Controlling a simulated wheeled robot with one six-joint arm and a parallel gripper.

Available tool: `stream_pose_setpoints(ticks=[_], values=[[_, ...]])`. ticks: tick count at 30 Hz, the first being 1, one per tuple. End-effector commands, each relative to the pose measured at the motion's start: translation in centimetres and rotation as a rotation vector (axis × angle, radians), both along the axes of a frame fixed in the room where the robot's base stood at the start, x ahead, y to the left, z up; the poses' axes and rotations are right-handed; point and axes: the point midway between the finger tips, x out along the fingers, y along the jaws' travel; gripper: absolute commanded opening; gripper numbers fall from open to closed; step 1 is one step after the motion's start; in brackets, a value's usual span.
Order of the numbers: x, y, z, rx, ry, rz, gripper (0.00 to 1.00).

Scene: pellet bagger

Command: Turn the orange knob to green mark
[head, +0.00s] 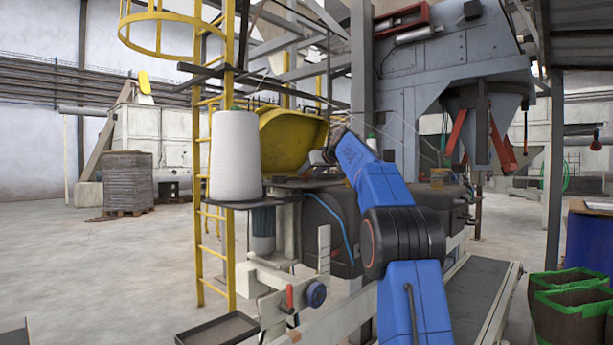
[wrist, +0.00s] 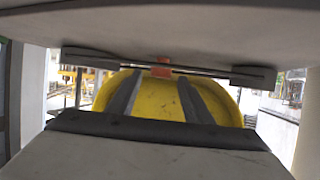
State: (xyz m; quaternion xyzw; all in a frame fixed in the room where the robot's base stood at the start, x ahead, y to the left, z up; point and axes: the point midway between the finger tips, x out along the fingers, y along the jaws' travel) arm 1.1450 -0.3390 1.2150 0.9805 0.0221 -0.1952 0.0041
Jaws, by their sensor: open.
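A small orange part (wrist: 162,69), possibly the orange knob, shows in the wrist view on a thin dark bar in front of the yellow housing (wrist: 158,117). I cannot make out its pointer. My gripper (wrist: 159,80) is open, its two dark fingers apart, with the orange part just beyond and between their tips. I cannot tell whether they touch it. In the head view, the end of my blue arm (head: 322,156) is beside the yellow housing (head: 287,138). No orange knob is clear there, and I see no green mark in either view.
A white thread cone (head: 235,156) stands left of the arm, by a yellow ladder (head: 200,200). A red-handled lever (head: 290,297) and a blue handwheel (head: 316,294) sit lower. A conveyor (head: 470,300) and green-rimmed sacks (head: 568,312) are at right.

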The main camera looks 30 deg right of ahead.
Motion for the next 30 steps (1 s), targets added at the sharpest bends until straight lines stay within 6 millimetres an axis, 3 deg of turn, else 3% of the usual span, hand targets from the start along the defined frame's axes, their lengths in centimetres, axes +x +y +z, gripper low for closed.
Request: stream_pose_setpoints(ticks=[12,18,30], values=[[-7.7,-0.4,3.3,-0.002,-0.001,-0.001,0.46],[-10.6,-0.5,4.4,0.000,0.000,-0.001,0.46],[-12.3,-0.6,5.0,-0.001,0.001,0.000,0.46]])
